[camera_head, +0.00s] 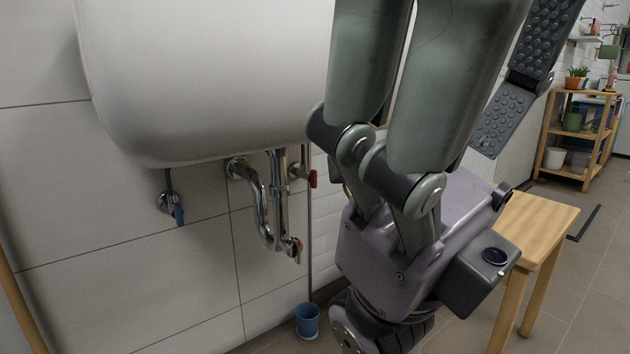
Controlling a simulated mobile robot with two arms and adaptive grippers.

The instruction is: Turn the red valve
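Under the white boiler-like tank (200,80), chrome pipes run down the tiled wall. A small red valve handle (313,179) sits on the pipe just left of my gripper. A blue handle (178,212) hangs further left. One gripper of mine, seemingly the right (420,110), stands large and close to the camera, fingers pointing up. Its fingertips run out of the picture, so its opening cannot be told. It appears to hold nothing near the valves. My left gripper is not in view.
A blue cup (307,320) stands on the floor below the pipes. A wooden table (540,225) is at the right, behind my gripper. A wooden shelf (556,130) with pots stands at the far right. Floor (590,280) is open beyond the table.

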